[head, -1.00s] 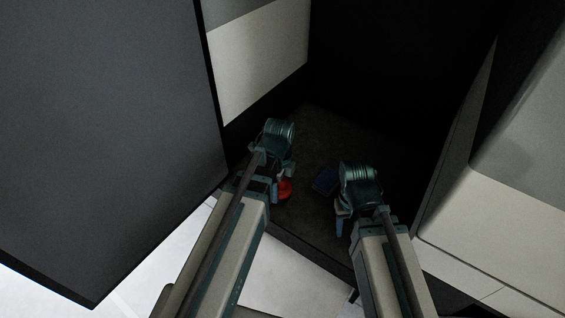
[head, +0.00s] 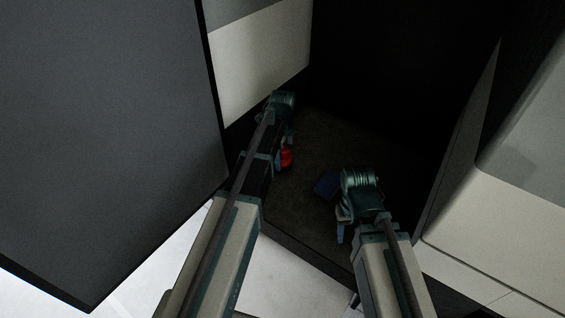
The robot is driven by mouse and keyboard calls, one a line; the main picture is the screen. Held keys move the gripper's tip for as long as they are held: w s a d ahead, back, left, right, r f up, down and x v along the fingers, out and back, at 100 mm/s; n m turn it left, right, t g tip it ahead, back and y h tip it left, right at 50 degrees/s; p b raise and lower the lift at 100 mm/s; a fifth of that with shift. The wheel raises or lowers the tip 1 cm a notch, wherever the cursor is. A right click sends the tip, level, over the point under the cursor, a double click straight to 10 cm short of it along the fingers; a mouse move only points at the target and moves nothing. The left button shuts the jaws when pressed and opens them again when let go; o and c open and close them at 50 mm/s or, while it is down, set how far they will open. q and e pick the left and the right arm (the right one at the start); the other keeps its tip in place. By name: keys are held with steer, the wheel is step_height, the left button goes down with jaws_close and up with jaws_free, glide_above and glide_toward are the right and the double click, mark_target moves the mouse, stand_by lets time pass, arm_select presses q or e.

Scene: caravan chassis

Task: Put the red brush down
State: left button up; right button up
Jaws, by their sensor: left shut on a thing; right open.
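The red brush (head: 287,157) shows as a small red patch at my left gripper (head: 281,160), over the left part of the dark floor inside the recess. My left gripper is shut on it, and my own arm hides most of the jaws and part of the brush. I cannot tell whether the brush touches the floor. My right gripper (head: 341,232) is open and empty, near the front edge of the dark floor, right of the brush.
A blue object (head: 326,184) lies on the dark floor (head: 310,220) between the two grippers. A large dark grey panel (head: 110,140) stands at left. Pale cabinets (head: 262,70) bound the recess at left and right (head: 500,225). Bare floor lies behind the blue object.

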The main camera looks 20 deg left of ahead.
mark_target(282, 162)
arm_select(q)
steer(key=shift+w+a+f+b, duration=0.1)
steer(key=shift+w+f+b, duration=0.1)
steer(key=shift+f+b, duration=0.7)
steer(key=shift+w+f+b, duration=0.15)
steer(key=shift+f+b, duration=0.7)
steer(key=shift+f, duration=0.05)
arm_select(e)
steer(key=shift+f, duration=1.8)
steer(key=shift+f, duration=0.1)
arm_select(q)
steer(key=shift+f, duration=0.25)
arm_select(e)
steer(key=shift+f, duration=0.15)
arm_select(q)
steer(key=o, duration=1.2)
steer(key=shift+r, duration=0.1)
steer(key=shift+o, duration=0.2)
steer(key=shift+r, duration=0.1)
